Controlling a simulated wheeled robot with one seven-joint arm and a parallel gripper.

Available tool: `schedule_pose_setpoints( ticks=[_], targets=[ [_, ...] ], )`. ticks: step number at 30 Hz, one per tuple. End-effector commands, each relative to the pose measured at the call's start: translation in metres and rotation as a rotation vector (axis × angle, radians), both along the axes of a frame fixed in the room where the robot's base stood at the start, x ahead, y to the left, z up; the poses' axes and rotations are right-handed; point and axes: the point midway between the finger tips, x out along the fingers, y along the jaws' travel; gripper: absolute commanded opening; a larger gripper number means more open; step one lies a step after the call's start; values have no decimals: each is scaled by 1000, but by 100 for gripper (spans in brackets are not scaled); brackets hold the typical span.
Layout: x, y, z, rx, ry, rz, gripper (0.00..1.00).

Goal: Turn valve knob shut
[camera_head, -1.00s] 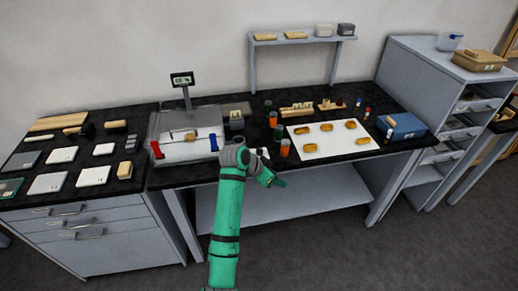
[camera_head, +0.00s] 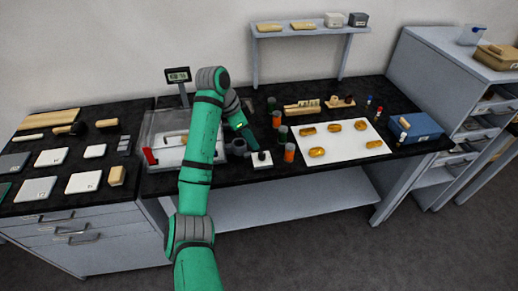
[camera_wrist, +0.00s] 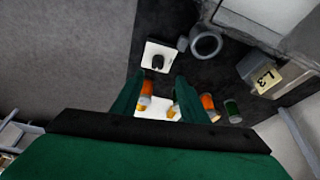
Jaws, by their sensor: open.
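A small dark knob (camera_head: 261,155) stands on a white square plate (camera_head: 262,166) near the front edge of the black bench; I take it for the valve knob. In the wrist view the knob (camera_wrist: 157,62) and its plate (camera_wrist: 151,49) lie just beyond my fingertips. My gripper (camera_wrist: 158,78) is open, its two green fingers apart with nothing held between them. In the head view my gripper (camera_head: 246,139) hangs over the bench behind and slightly left of the knob. Which way the knob is turned is too small to tell.
A grey ring-shaped part (camera_wrist: 206,43) sits close beside the plate. Orange-and-green jars (camera_head: 289,152) stand right of the knob, near a white sheet (camera_head: 345,152) with several golden pieces. A clear-walled scale box (camera_head: 152,140) is partly behind my arm.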

Motion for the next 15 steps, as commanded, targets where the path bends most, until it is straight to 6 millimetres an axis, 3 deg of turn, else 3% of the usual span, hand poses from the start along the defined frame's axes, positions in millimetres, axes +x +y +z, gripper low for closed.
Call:
schedule_pose_setpoints(
  ticks=[9, 15],
  targets=[
    [8, -19, -52, -1, -1, 2, 40],
    [11, -25, -74, -1, 0, 5, 40]
  ],
)
